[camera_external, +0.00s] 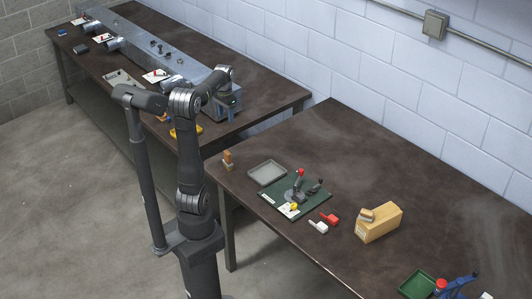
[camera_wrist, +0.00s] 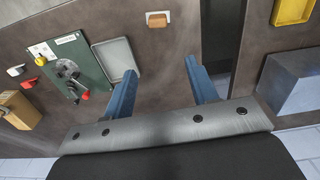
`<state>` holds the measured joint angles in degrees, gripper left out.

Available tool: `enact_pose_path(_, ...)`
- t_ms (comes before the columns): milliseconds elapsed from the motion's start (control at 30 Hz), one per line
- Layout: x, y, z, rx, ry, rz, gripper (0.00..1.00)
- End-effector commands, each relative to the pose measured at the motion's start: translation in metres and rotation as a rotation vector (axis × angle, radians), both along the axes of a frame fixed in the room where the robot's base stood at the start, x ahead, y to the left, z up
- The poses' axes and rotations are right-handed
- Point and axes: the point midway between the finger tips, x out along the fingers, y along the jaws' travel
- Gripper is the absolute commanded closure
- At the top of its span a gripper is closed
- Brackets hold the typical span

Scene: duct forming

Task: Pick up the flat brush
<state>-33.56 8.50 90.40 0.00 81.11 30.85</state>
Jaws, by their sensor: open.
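A small orange-brown block with a pale edge, which looks like the flat brush (camera_external: 227,161), stands near the left end of the right-hand table. It also shows at the top middle of the wrist view (camera_wrist: 157,19); its bristles are too small to make out. My gripper (camera_external: 229,104) is raised by the near end of the left-hand table, apart from the brush. In the wrist view my gripper (camera_wrist: 160,68) has its two blue fingers spread wide with nothing between them. The brush lies beyond the fingertips.
A grey tray (camera_external: 267,173) and a green board (camera_external: 294,198) with a clamp-like tool are right of the brush. The left-hand table holds a long metal duct (camera_external: 150,50) and a yellow tray (camera_wrist: 293,11). A gap separates the tables.

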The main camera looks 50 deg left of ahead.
Motion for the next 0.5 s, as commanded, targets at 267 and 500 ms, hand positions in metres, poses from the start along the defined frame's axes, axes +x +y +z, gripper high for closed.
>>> enact_pose_path(267, -0.001, -0.001, -0.030, -0.001, 0.001, -0.572, 0.47)
enact_pose_path(500, -0.004, -0.003, -0.055, -0.002, 0.001, -1.069, 0.47)
